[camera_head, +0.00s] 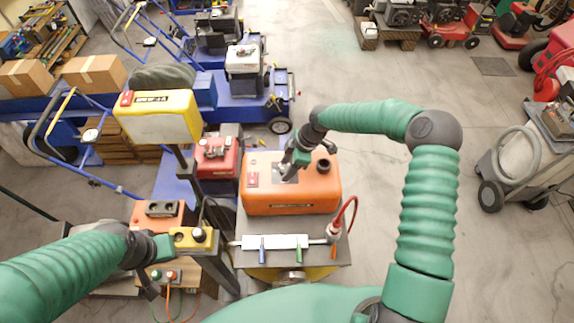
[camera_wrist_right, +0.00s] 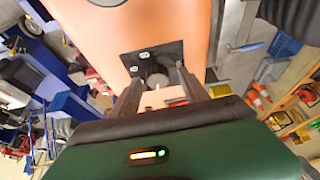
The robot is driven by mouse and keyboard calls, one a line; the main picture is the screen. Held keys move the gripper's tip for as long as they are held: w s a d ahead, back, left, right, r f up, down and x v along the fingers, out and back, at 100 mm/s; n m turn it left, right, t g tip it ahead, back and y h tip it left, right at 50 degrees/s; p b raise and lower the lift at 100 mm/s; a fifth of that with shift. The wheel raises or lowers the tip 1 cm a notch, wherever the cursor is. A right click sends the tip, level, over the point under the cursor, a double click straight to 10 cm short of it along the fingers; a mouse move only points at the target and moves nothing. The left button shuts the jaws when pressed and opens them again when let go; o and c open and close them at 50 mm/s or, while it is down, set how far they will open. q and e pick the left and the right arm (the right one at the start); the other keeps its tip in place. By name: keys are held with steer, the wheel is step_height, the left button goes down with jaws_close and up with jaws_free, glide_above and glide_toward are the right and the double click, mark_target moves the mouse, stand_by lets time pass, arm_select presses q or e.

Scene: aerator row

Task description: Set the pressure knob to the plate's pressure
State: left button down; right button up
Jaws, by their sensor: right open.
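An orange machine (camera_head: 262,197) stands in the middle of the head view, with a dark panel set in its top. In the right wrist view the dark panel (camera_wrist_right: 128,63) carries two small white marks and a round grey knob (camera_wrist_right: 156,79). My right gripper (camera_head: 288,174) is over this panel. Its open fingers (camera_wrist_right: 156,82) are on either side of the knob in the wrist view; I cannot tell whether they touch it. My left gripper (camera_head: 163,247) is beside a yellow control box (camera_head: 186,243); its fingers are not clear. No pressure value is readable.
A yellow unit with a pale front (camera_head: 157,126) stands on a dark post at left. A black cap (camera_head: 324,165) sits on the orange machine. A red hose (camera_head: 349,212) and a white bar (camera_head: 275,242) are in front of it. Open floor lies to the right.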

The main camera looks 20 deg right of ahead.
steer(key=shift+w+f, duration=0.2)
steer(key=shift+w, duration=0.2)
steer(key=c, duration=0.6)
arm_select(q)
steer(key=shift+w+f, duration=0.15)
steer(key=shift+w, duration=0.15)
arm_select(e)
steer(key=shift+r, duration=0.15)
jaws_close()
